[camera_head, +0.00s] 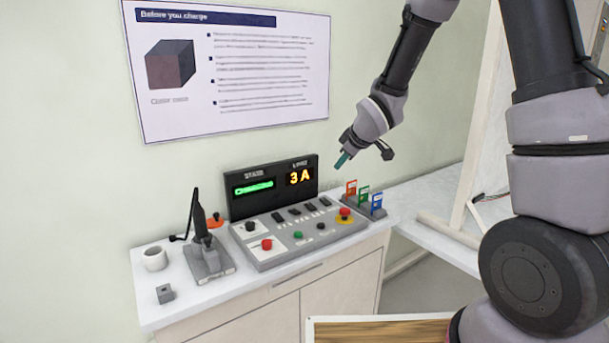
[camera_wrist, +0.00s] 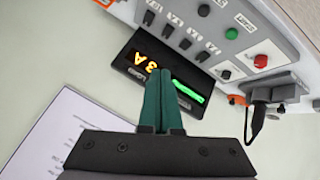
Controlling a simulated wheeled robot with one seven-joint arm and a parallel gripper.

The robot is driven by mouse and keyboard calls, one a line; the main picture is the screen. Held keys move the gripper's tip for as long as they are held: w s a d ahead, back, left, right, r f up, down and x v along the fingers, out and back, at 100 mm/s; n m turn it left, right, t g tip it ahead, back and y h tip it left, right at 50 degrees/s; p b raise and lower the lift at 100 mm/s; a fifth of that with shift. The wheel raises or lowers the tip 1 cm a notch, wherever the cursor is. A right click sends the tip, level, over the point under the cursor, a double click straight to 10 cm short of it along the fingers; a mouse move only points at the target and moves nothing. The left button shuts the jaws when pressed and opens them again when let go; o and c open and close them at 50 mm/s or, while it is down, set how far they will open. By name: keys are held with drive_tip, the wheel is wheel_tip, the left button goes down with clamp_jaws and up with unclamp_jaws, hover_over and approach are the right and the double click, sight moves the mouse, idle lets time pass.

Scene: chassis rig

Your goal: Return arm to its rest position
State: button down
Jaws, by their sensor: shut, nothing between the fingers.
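My gripper (camera_head: 342,160) hangs in the air above and behind the right part of the control console (camera_head: 277,258). Its teal fingers are together with nothing between them. In the wrist view my gripper (camera_wrist: 162,80) points toward the console's display (camera_wrist: 150,75), and its closed fingers cover part of that display. My arm runs from the gripper up past the top edge of the head view and down again at the right. The gripper touches nothing that I can see.
The console's display (camera_head: 271,187) reads "3 A" beside a green bar. Coloured cards stand in a rack (camera_head: 377,212) at the right. A joystick-like device (camera_head: 208,262), a white cup (camera_head: 154,258) and a small grey block (camera_head: 165,293) sit at the left. A poster (camera_head: 232,75) hangs behind.

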drive_tip(key=s+d+r+m+h, duration=0.2)
drive_tip(key=s+d+r+m, duration=0.8)
drive_tip(key=d+r, duration=0.4)
drive_tip(key=s+r+m, duration=0.3)
drive_tip(key=s, duration=0.5)
drive_tip(key=s+r+m, duration=0.2)
drive_tip(key=s+r, duration=0.1)
drive_tip(key=s, duration=0.6)
drive_tip(key=shift+s+d+m+g+y, duration=0.3)
drive_tip(key=shift+m+g, duration=0.1)
